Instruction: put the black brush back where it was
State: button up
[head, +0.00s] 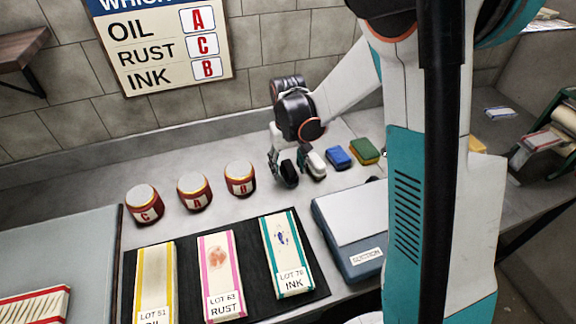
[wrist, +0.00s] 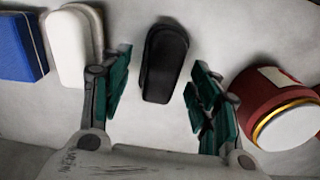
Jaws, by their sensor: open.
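The black brush (wrist: 163,62) lies on the grey counter between the spread fingers of my gripper (wrist: 158,75) in the wrist view. A gap shows on both sides of it, so the fingers do not appear to touch it. In the head view my gripper (head: 286,160) is low over the counter, and the black brush (head: 289,174) shows partly behind its fingers. The brush is in line with a white block (head: 316,165), just right of it, and a blue block (head: 337,157).
A red jar marked B (head: 240,178) stands close left of my gripper; jars A (head: 194,191) and C (head: 144,204) are farther left. A green and yellow sponge (head: 364,151) lies to the right. A dark mat (head: 247,229) with labelled strips and a suction box (head: 322,205) lie in front.

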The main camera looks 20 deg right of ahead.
aim_at(288, 164)
notch_tip(288, 164, up, 12)
jog(key=p, duration=0.4)
jog(key=s+r+t, duration=0.3)
jog(key=s+r, duration=0.2)
jog(key=s, duration=0.5)
jog(key=s+r+t, duration=0.4)
jog(key=s+r, duration=0.1)
jog(key=s, duration=0.5)
jog(key=shift+s, duration=0.35)
jog(key=shift+d, duration=0.1)
